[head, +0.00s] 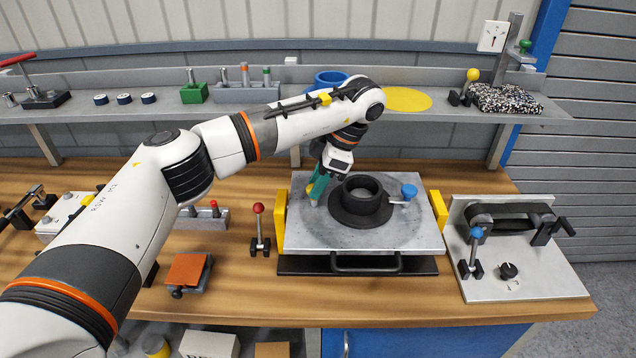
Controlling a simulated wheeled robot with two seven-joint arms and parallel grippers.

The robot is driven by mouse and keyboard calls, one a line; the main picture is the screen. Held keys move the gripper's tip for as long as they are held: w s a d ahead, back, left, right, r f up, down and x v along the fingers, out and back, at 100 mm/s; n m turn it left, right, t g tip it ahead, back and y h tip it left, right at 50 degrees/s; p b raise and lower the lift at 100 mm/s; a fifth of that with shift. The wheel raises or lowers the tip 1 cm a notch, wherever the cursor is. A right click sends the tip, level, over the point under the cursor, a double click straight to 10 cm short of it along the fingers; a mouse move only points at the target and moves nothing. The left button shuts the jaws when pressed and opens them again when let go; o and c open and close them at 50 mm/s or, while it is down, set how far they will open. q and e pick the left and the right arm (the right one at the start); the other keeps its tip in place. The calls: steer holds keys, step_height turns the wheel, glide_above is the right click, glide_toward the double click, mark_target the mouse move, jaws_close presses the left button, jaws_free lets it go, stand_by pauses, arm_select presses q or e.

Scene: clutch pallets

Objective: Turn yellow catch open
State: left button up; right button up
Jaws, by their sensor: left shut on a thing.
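A grey square plate (295,235) lies on the bench with a black round hub (362,200) on its middle. A catch with a blue knob (409,191) sits at the right of the hub. At the left of the hub, my left gripper (315,190) reaches down with its teal fingers shut on a small yellowish piece, which appears to be the yellow catch (311,187). The fingers and wrist hide most of it, so I cannot tell which way the catch is turned. My right gripper is not in view.
Yellow blocks (280,220) and (439,209) flank the plate. A red-knobbed lever (259,210) stands to its left, and a belt-drive panel (530,285) with a blue-knobbed lever lies to its right. A shelf (440,108) with small parts runs behind.

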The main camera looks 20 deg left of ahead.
arm_select(q)
steer(key=shift+w+r+n+g+h, duration=0.1)
steer(key=shift+n+g+h, duration=0.15)
steer(key=shift+n, duration=0.75)
steer(key=shift+w+n+g+h, duration=0.15)
steer(key=shift+n+g, duration=0.2)
steer(key=shift+n, duration=0.65)
steer(key=shift+s, duration=0.1)
steer(key=shift+a, duration=0.1)
steer(key=o, duration=1)
steer(key=shift+c, duration=0.2)
steer(key=p+v, duration=0.2)
steer(key=v, duration=1)
